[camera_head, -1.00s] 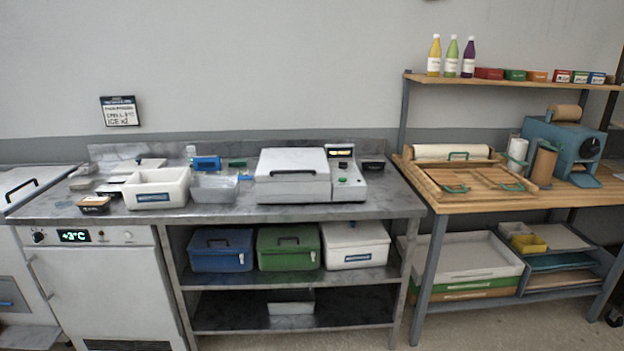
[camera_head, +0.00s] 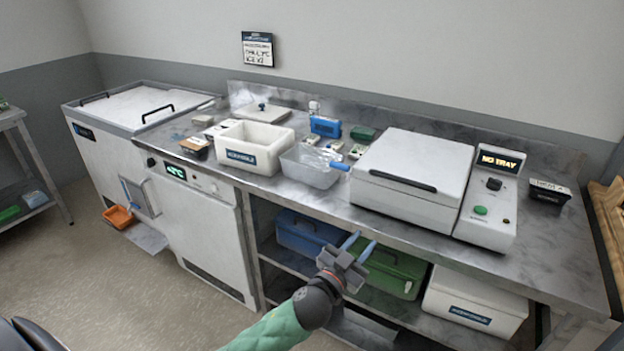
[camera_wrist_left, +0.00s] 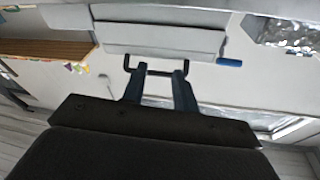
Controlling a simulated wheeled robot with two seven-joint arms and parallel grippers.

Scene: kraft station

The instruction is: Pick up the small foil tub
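I cannot make out for certain which thing is the small foil tub. My left gripper (camera_head: 359,245) is open and empty, in front of the counter's edge and below the lidded white machine. In the left wrist view its two fingers (camera_wrist_left: 157,80) are apart, with the machine's dark handle (camera_wrist_left: 155,72) beyond them. My right gripper is not in view.
The counter holds a white box (camera_head: 255,160), a clear bin (camera_head: 309,172) with a blue-handled tool, the white machine (camera_head: 415,160) and its "NO TRAY" panel (camera_head: 490,205). Blue (camera_head: 300,235), green (camera_head: 400,275) and white (camera_head: 470,310) boxes sit on the shelf below.

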